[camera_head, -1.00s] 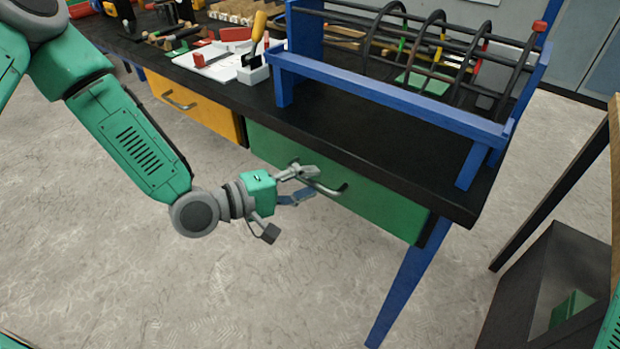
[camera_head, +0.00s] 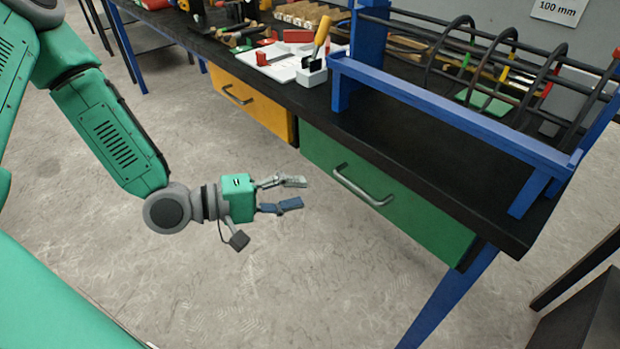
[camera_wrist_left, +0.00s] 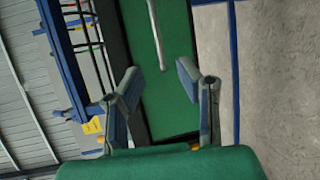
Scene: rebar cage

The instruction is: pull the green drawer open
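The green drawer (camera_head: 385,200) is under the black workbench, its front flush with the bench as far as I can see. Its grey bar handle (camera_head: 362,186) stands out from the upper middle of the front. My left gripper (camera_head: 296,193) is open and empty, to the left of the handle and apart from it. In the left wrist view the open fingers (camera_wrist_left: 155,92) face the green drawer front (camera_wrist_left: 170,80), and the handle (camera_wrist_left: 156,35) lies beyond and between the fingertips. My right gripper is not in view.
A yellow drawer (camera_head: 250,102) sits left of the green one. A blue frame (camera_head: 450,115) with a rebar cage (camera_head: 510,75) stands on the black bench top (camera_head: 430,150). A blue bench leg (camera_head: 450,300) is at lower right. The floor before the drawers is clear.

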